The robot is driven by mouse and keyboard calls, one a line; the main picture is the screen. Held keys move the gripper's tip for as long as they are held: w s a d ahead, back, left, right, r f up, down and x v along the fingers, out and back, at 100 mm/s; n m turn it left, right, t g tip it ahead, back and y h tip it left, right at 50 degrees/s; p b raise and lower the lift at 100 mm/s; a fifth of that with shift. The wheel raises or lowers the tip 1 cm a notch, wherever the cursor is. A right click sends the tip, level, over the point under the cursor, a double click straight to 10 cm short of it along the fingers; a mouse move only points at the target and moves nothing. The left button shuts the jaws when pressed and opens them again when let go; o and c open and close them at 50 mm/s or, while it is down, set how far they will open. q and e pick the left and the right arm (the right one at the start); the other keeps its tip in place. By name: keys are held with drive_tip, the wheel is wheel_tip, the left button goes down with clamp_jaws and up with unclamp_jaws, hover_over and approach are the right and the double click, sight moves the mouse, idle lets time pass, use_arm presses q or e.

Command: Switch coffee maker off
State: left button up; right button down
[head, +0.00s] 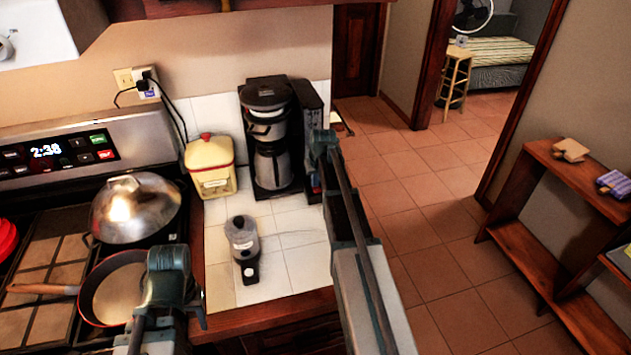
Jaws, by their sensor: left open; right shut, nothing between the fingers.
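The coffee maker (268,100) is black and grey with a steel carafe (273,167). It stands upright on the white-tiled counter against the wall. Its right side has a dark panel with small reddish and blue marks near the base, partly covered by my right arm. My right gripper (322,150) is shut and empty, close beside the right side of the coffee maker. Its fingertips are hard to make out, and I cannot tell whether they touch the machine. My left gripper (168,312) is open and empty, low at the counter's front edge near the frying pan.
The stove holds a lidded pot (135,210) and a frying pan (118,290). A shelf (535,245) stands right; the tiled floor between is clear.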

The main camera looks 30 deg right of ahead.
drive_tip(key=shift+s+a, duration=0.2)
drive_tip(key=shift+s, duration=0.65)
use_arm(q)
drive_tip(key=shift+r, duration=0.15)
use_arm(e)
drive_tip(key=shift+w+r, duration=0.1)
use_arm(q)
drive_tip(key=shift+r+p, duration=0.55)
drive_tip(key=shift+p, duration=0.2)
use_arm(e)
drive_tip(key=shift+r, duration=0.55)
use_arm(q)
wheel_tip(320, 180, up, 12)
drive_tip(key=p, duration=1.2)
drive_tip(key=shift+s+d, duration=0.15)
drive_tip(key=shift+d, duration=0.2)
use_arm(e)
drive_tip(key=d+v, duration=0.1)
drive_tip(key=v, duration=1.1)
drive_tip(key=shift+a+r, duration=0.35)
drive_tip(key=shift+a, duration=0.1)
drive_tip(key=shift+w, duration=0.1)
